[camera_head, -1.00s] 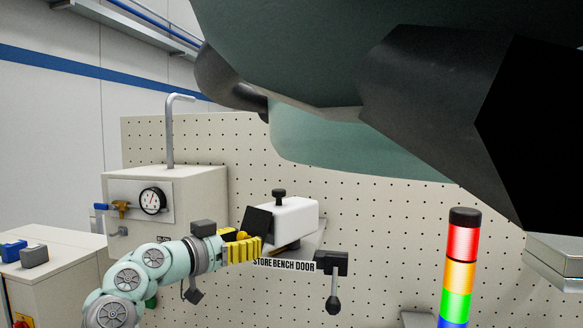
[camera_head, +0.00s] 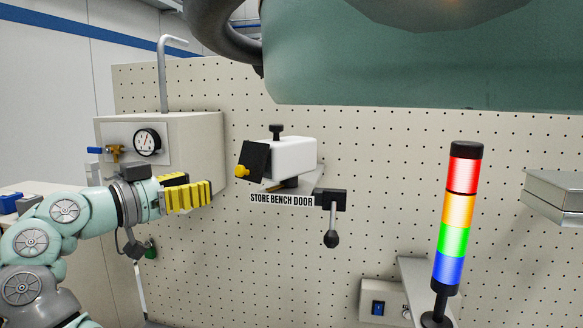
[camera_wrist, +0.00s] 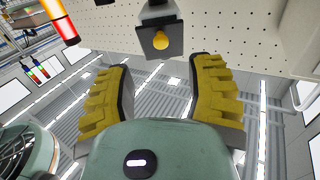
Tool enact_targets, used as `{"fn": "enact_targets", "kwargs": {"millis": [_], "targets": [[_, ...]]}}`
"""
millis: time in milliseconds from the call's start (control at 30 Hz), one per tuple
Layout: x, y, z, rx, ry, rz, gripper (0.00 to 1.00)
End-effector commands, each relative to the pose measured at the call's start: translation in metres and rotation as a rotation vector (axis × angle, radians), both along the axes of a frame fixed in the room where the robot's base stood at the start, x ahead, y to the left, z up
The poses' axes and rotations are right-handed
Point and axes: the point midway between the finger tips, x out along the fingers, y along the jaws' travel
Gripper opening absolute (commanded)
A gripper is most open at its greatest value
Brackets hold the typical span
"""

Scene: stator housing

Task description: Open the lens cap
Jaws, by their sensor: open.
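The lens cap (camera_head: 254,161) is a black square plate with a yellow knob (camera_head: 242,171), on the left end of a white box-shaped camera (camera_head: 293,156) mounted on the pegboard. The cap is tilted, and I cannot tell whether it is still fully seated. My gripper (camera_head: 203,193) has yellow ribbed fingers and is open and empty, left of and slightly below the cap, with a gap between. In the wrist view the cap (camera_wrist: 151,48) and its yellow knob (camera_wrist: 160,41) show ahead, beyond the two spread fingers (camera_wrist: 158,80).
A box with a gauge (camera_head: 147,142) stands behind my arm. A signal tower (camera_head: 453,230) is at right. A large green body (camera_head: 420,60) hangs overhead.

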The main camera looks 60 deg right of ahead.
Motion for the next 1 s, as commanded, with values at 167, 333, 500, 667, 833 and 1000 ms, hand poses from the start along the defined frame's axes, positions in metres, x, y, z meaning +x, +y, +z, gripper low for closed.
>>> {"fn": "enact_targets", "kwargs": {"millis": [167, 333, 500, 667, 833, 1000], "targets": [[0.006, 0.034, -0.008, -0.001, -0.005, 0.009, 0.53], [0.011, 0.056, -0.001, -0.006, 0.006, 0.022, 0.53], [0.043, 0.056, 0.01, -0.064, 0.052, 0.152, 0.53], [0.073, 0.062, 0.017, -0.112, 0.08, 0.273, 0.53], [0.102, 0.072, 0.023, -0.164, 0.098, 0.401, 0.53], [0.13, 0.086, 0.03, -0.219, 0.105, 0.531, 0.53]]}}
